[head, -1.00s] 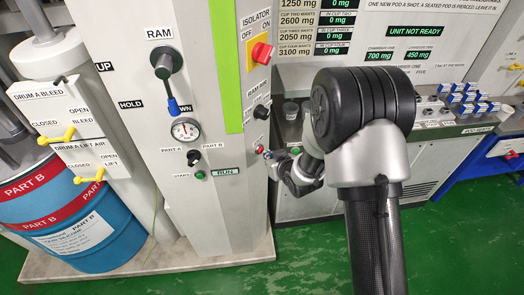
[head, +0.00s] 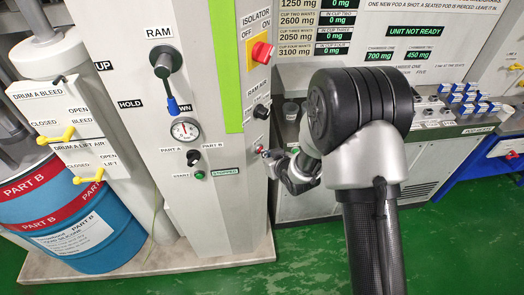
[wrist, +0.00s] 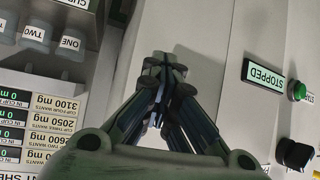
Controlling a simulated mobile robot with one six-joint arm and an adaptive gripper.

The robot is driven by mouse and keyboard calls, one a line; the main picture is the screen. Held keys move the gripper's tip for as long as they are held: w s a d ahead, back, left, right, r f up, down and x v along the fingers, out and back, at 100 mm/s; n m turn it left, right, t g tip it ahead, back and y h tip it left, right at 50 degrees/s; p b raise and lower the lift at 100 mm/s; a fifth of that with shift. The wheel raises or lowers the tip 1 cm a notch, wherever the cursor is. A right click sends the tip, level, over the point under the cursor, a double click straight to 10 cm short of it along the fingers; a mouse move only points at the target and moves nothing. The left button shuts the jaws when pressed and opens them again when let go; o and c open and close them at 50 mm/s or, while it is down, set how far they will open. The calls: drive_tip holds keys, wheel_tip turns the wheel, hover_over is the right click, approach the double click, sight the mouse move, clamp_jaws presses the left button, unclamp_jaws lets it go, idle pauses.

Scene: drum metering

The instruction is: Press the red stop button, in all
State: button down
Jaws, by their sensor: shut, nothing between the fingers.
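A small red button (head: 259,148) shows on the side of the grey column, just at the tip of my gripper (head: 266,154). In the wrist view my gripper (wrist: 165,64) is shut and empty, its fingertips close to the column face. The button is hidden behind the fingers there, so I cannot tell whether they touch it. The status plate (head: 225,171) beside the green start button (head: 199,175) reads STOPPED. The wrist view also shows the STOPPED plate (wrist: 265,76) and the green button (wrist: 297,90).
A red isolator knob (head: 262,51) and a black ram air knob (head: 261,112) are above on the column. A gauge (head: 185,129) and a black selector (head: 194,157) are to the left. A bench with cups (head: 291,110) is close on the right.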

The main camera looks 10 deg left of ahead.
drive_tip(key=shift+d, duration=0.1)
drive_tip(key=shift+s+d, duration=0.4)
drive_tip(key=shift+d, duration=0.2)
drive_tip(key=shift+s+d+b, duration=0.15)
drive_tip(key=shift+s+d, duration=0.25)
drive_tip(key=shift+d, duration=0.35)
drive_tip(key=shift+s+d+b, duration=0.1)
drive_tip(key=shift+s+d, duration=0.3)
drive_tip(key=shift+d, duration=0.3)
drive_tip(key=shift+s+d+b, duration=0.15)
drive_tip(key=shift+s+d, duration=0.25)
drive_tip(key=shift+d, duration=0.35)
